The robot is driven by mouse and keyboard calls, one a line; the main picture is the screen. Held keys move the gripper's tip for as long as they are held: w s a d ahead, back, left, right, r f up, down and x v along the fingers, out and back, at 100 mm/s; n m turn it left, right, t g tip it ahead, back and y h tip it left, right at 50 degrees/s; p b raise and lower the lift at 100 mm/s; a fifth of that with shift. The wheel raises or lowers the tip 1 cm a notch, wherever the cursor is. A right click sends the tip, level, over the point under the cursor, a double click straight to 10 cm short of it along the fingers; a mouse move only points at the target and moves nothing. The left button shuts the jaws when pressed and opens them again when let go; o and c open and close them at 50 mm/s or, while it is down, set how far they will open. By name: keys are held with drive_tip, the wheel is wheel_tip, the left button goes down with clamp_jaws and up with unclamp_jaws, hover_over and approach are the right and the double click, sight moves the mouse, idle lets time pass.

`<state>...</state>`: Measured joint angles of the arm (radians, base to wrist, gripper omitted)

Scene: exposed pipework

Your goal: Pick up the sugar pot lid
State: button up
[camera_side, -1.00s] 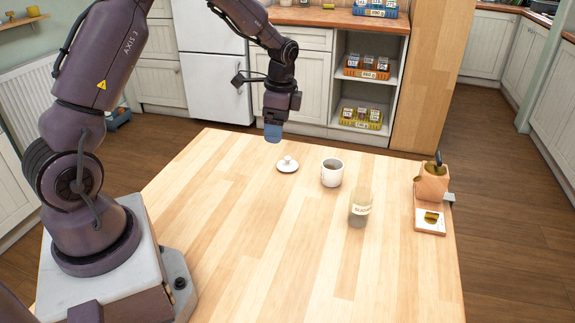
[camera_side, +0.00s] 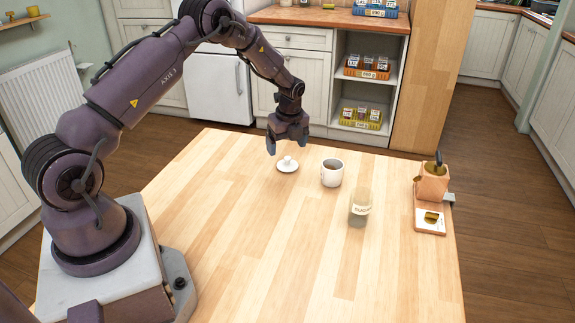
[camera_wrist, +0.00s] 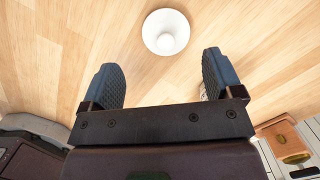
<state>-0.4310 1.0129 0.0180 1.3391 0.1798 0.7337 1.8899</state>
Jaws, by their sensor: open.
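The sugar pot lid (camera_side: 288,165) is a small white round lid with a knob, lying knob up on the wooden table. In the wrist view the lid (camera_wrist: 166,32) is at the top middle, beyond the fingertips and roughly between their lines. My gripper (camera_side: 287,145) is above the table, just over and behind the lid in the side view. Its two blue-grey fingers are apart with nothing between them, as the wrist view (camera_wrist: 160,78) also shows. The lid is not touched by either finger as far as I can see.
A labelled glass jar (camera_side: 360,208) stands nearer the front. A wooden block holder (camera_side: 432,184) is at the right table edge. The left and front table are clear.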

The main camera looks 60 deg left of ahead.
sight(288, 157)
drive_tip(key=shift+w+a+f, duration=0.1)
drive_tip(key=shift+a+f, duration=0.05)
drive_tip(key=shift+f, duration=0.8)
drive_tip(key=shift+w+a+f, duration=0.1)
drive_tip(key=shift+w+f, duration=0.05)
drive_tip(key=shift+f, duration=0.85)
drive_tip(key=shift+w+a+f, duration=0.1)
drive_tip(key=shift+a+f, duration=0.05)
drive_tip(key=shift+f, duration=0.8)
drive_tip(key=c, duration=1)
